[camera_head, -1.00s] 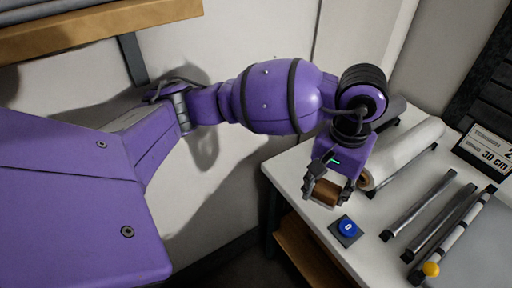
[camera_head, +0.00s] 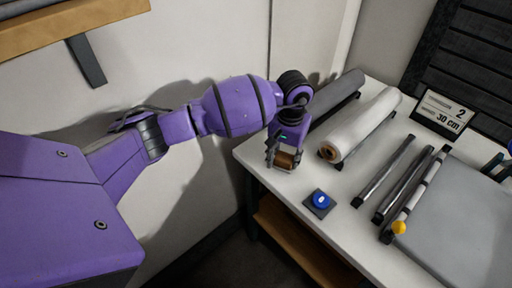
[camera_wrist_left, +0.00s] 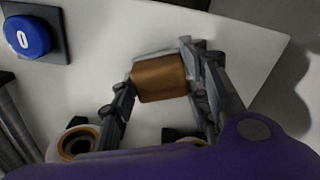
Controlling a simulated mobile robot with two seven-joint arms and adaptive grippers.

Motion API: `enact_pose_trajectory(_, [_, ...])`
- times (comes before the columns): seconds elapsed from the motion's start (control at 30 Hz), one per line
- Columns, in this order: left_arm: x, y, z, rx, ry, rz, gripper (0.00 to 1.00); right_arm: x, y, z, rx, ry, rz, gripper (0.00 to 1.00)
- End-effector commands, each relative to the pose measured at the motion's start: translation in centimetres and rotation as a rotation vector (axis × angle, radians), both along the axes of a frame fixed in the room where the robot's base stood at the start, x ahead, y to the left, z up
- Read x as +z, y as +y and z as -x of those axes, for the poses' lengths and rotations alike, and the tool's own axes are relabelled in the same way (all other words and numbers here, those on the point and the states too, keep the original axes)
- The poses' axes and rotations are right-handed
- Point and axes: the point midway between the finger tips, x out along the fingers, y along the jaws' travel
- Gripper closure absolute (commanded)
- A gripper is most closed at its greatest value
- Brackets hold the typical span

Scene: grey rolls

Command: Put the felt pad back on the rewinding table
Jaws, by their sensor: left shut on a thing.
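The felt pad (camera_head: 286,160) looks like a small brown block; the left wrist view shows a pale layer along one edge of the block (camera_wrist_left: 160,79). My left gripper (camera_head: 284,158) is shut on it, with a finger on either side (camera_wrist_left: 163,80). The gripper points down over the near left corner of the white rewinding table (camera_head: 290,187). I cannot tell whether the pad touches the tabletop. My right gripper is in neither view.
A blue button (camera_head: 320,200) on a dark base sits just right of the pad. A white roll (camera_head: 366,125) and a grey roll (camera_head: 338,98) lie behind.

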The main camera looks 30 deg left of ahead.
Motion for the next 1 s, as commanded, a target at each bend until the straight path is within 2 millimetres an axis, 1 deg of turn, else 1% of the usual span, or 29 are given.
enact_pose_trajectory(0.23, [0.0, -0.1, -0.2, -0.002, -0.007, 0.001, 0.81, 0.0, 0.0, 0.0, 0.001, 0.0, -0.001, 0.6])
enact_pose_trajectory(0.37, [-0.4, -0.1, -0.2, -0.002, -0.006, 0.0, 0.81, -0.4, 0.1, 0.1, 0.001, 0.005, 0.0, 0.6])
enact_pose_trajectory(0.4, [-0.5, -0.1, -0.2, -0.002, -0.005, 0.0, 0.56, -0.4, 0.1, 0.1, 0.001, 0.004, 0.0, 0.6])
enact_pose_trajectory(0.53, [-0.3, -0.1, -0.2, -0.002, -0.006, 0.001, 0.39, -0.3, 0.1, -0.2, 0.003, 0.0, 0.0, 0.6])
enact_pose_trajectory(0.87, [-0.1, -0.1, -0.3, -0.002, -0.007, 0.001, 0.38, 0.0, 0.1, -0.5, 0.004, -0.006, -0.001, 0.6])
enact_pose_trajectory(0.93, [0.4, -0.1, -0.3, -0.002, -0.009, 0.002, 0.38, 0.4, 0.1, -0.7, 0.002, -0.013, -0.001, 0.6])
enact_pose_trajectory(1.0, [1.1, -0.1, -0.4, -0.002, -0.012, 0.0, 0.38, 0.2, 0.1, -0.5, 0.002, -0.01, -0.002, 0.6])
